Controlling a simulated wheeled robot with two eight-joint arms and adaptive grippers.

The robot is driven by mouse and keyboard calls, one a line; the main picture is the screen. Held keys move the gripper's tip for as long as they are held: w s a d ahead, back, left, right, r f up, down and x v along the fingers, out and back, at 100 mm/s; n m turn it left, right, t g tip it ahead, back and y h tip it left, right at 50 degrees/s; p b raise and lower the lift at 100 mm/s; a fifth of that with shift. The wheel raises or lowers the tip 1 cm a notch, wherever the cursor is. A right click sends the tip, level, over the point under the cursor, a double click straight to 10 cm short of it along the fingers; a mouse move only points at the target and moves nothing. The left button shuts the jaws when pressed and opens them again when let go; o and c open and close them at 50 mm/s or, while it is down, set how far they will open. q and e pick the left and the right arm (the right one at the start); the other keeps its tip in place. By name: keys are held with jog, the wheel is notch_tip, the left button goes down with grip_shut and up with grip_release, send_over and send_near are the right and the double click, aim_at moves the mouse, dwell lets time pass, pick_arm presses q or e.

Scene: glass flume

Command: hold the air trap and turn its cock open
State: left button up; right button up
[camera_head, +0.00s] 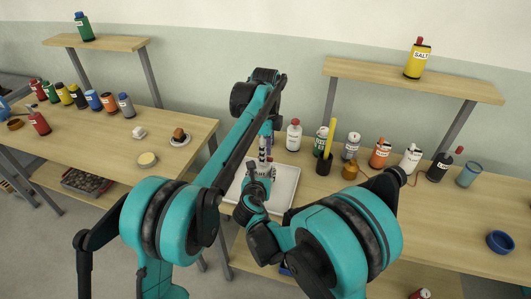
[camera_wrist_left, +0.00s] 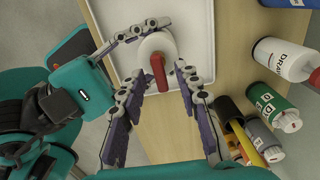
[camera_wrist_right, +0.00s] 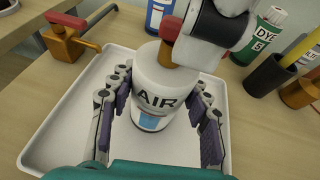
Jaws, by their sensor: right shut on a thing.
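The air trap (camera_wrist_right: 152,94) is a white bottle-like cylinder labelled AIR, standing upright at the white tray. My right gripper (camera_wrist_right: 160,118) is shut on its body, one finger on each side. In the left wrist view the white top (camera_wrist_left: 151,46) of the trap carries a red cock handle (camera_wrist_left: 158,72). My left gripper (camera_wrist_left: 164,82) is open above the trap, its fingers apart on either side of the handle, with gaps visible. In the head view both grippers meet over the tray, and the arms hide most of the trap.
The white tray (camera_wrist_right: 42,128) lies on the wooden table. A brass fitting with a red lever (camera_wrist_right: 68,42) stands at its corner. A green dye bottle (camera_wrist_right: 262,36), a dark cup (camera_wrist_right: 268,76) and several other bottles stand to the right. A blue bowl (camera_head: 500,242) sits far right.

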pick_arm(q)
grip_shut()
dwell(0.4)
jog(key=n, duration=0.4)
jog(key=shift+w, duration=0.25)
jog(key=n, duration=0.4)
jog(key=shift+w, duration=0.2)
jog(key=n, duration=0.4)
jog(key=shift+w+a+n, duration=0.1)
jog(key=shift+w+n, duration=0.1)
jog(key=shift+n, duration=0.2)
jog(key=shift+w+a+n, duration=0.15)
jog(key=shift+n, duration=1.65)
